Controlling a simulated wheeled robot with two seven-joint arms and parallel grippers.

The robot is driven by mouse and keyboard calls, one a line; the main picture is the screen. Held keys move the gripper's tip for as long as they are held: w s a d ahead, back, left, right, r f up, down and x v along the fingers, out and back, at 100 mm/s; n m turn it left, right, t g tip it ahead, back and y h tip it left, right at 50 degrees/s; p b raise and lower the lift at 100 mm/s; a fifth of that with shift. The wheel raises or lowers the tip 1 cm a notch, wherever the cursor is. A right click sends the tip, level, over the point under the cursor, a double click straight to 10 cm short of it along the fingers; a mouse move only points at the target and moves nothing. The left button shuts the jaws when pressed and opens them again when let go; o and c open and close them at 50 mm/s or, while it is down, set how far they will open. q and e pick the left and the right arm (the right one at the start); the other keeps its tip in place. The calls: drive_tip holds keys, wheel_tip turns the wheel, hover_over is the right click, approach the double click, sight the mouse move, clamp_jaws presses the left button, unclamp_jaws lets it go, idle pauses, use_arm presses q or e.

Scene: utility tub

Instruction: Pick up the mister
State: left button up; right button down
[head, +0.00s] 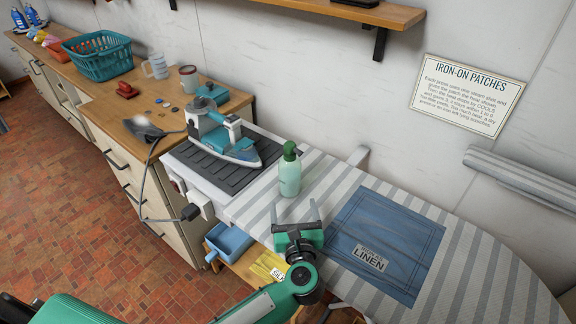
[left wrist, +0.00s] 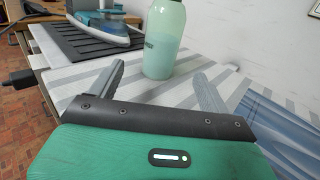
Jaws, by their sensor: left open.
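The mister (head: 290,172) is a pale green bottle with a darker green spray head. It stands upright on the striped ironing board (head: 480,262), just right of the iron's dark rest. My left gripper (head: 297,209) is open and empty, low over the board on the near side of the mister, with its fingers pointing toward it. In the left wrist view the mister (left wrist: 164,40) stands beyond and between the two spread fingers (left wrist: 160,82), apart from them. Its top is cut off there. My right gripper is not in view.
A teal and white iron (head: 228,138) sits on a dark ribbed rest (head: 205,172) left of the mister. Blue denim (head: 385,240) with a linen label lies on the board to the right. A wooden counter behind holds a teal basket (head: 100,58) and mugs. A blue bin (head: 229,242) is below.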

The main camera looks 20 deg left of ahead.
sight(290, 185)
use_arm(q)
drive_tip(key=shift+w+a+r, duration=0.2)
drive_tip(key=shift+w, duration=0.2)
drive_tip(key=p+x, duration=0.1)
drive_tip(key=x, duration=0.3)
drive_tip(key=shift+w+a+p, duration=0.2)
drive_tip(key=shift+w+p, duration=0.1)
drive_tip(key=shift+w, duration=0.1)
drive_tip(key=shift+x, duration=1.1)
drive_tip(key=shift+w+p, duration=0.15)
drive_tip(key=shift+p, duration=0.15)
drive_tip(key=p+x, duration=0.1)
drive_tip(key=x, duration=0.3)
drive_tip(key=shift+w+f+p, duration=0.1)
drive_tip(key=shift+w+p, duration=0.05)
drive_tip(key=shift+p, duration=0.25)
drive_tip(key=shift+w+f, duration=0.1)
drive_tip(key=shift+w, duration=0.25)
drive_tip(key=shift+a, duration=0.1)
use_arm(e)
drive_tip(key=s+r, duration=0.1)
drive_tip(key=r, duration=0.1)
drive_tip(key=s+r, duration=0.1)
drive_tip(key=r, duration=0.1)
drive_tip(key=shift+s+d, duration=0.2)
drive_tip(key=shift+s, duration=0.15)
